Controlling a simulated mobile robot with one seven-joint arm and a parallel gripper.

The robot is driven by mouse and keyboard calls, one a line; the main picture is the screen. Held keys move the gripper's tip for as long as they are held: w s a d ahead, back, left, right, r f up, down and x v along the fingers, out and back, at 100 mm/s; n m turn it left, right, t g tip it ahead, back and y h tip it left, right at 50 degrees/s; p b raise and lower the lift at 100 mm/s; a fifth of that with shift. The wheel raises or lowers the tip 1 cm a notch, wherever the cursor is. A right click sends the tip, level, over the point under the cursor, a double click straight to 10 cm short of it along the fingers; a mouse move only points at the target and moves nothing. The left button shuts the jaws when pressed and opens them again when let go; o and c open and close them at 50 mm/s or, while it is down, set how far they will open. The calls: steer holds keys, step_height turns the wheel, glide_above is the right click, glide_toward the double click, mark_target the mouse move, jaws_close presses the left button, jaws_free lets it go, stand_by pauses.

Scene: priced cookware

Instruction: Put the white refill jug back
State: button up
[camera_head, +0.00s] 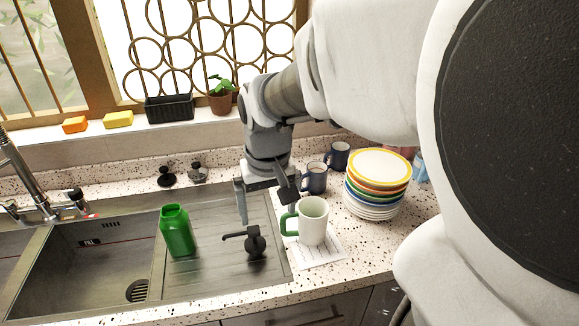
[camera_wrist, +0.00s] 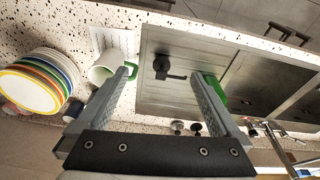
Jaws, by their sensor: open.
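The white refill jug (camera_head: 313,222) has a green handle on its left side and stands upright on a printed paper sheet (camera_head: 322,253) on the speckled counter. It also shows in the wrist view (camera_wrist: 102,73), by the left finger, which partly overlaps it. My gripper (camera_head: 264,205) is open and empty, pointing down to the left of the jug, over the drainboard side. In the wrist view, the space between my fingers (camera_wrist: 164,74) shows the drainboard and a black pump top (camera_wrist: 163,68). I cannot tell whether a finger touches the jug's handle.
A green bottle (camera_head: 177,231) and the black pump head (camera_head: 254,241) stand on the steel drainboard (camera_head: 215,262). A stack of coloured plates (camera_head: 376,182) and two dark mugs (camera_head: 315,178) stand behind the jug. The sink basin (camera_head: 85,262) lies left.

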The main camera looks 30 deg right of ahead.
steer(key=s+a+r+n+t, duration=0.1)
steer(key=s+a+r, duration=0.1)
steer(key=s, duration=0.3)
steer(key=s+a+r+t, duration=0.2)
steer(key=s+r, duration=0.1)
steer(key=s, duration=0.3)
steer(key=shift+a+r+n+t, duration=0.25)
steer(key=shift+a+n+t, duration=0.05)
steer(key=shift+n, duration=0.1)
steer(key=shift+w+d, duration=0.1)
